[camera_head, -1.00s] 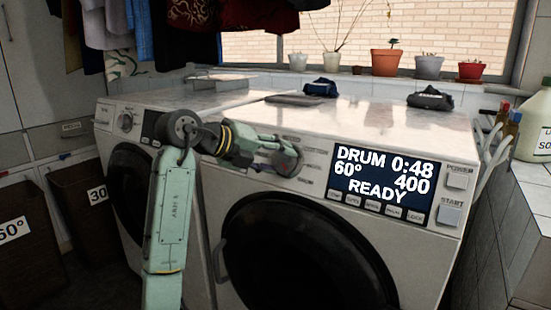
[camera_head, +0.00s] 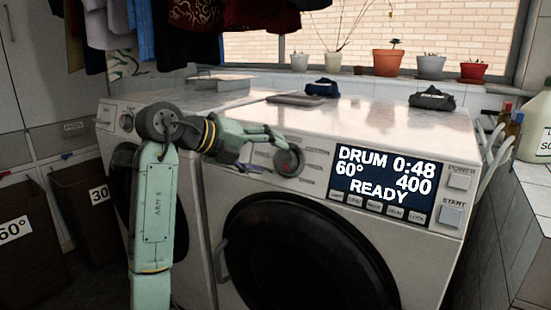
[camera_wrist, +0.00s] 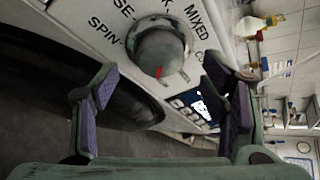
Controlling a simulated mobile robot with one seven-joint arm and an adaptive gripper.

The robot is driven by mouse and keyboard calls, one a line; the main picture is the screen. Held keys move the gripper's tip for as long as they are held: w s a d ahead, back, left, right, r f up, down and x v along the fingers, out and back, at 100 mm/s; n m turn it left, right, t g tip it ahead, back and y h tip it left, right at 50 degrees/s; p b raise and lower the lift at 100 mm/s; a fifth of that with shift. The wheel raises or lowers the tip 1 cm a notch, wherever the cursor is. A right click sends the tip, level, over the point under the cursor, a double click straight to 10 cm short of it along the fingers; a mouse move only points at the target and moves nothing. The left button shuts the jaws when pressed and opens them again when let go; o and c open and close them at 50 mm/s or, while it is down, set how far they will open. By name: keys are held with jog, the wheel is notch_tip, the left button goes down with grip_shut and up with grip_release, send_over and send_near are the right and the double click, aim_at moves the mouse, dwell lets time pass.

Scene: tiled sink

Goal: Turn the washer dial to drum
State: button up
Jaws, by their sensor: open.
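The washer dial (camera_head: 288,160) is a round grey knob with a red mark, on the panel of the right-hand machine. It also shows in the wrist view (camera_wrist: 160,50), where the red mark is at its lower edge. Printed labels such as SPIN and MIXED surround it; the label beside the mark is too small to read. The display (camera_head: 389,184) reads DRUM 0:48, 60°, 400, READY. My gripper (camera_head: 268,150) is open just left of the dial. In the wrist view its fingers (camera_wrist: 160,84) are spread and empty, with the dial beyond them.
Buttons POWER (camera_head: 459,181) and START (camera_head: 451,215) sit right of the display. A second machine (camera_head: 117,117) stands to the left. Dark cloths (camera_head: 432,99) lie on the machine's top. Bins (camera_head: 27,230) stand at far left, and a bottle (camera_head: 539,125) at far right.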

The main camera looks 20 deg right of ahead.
jog(key=v, duration=0.8)
jog(key=shift+a, duration=0.1)
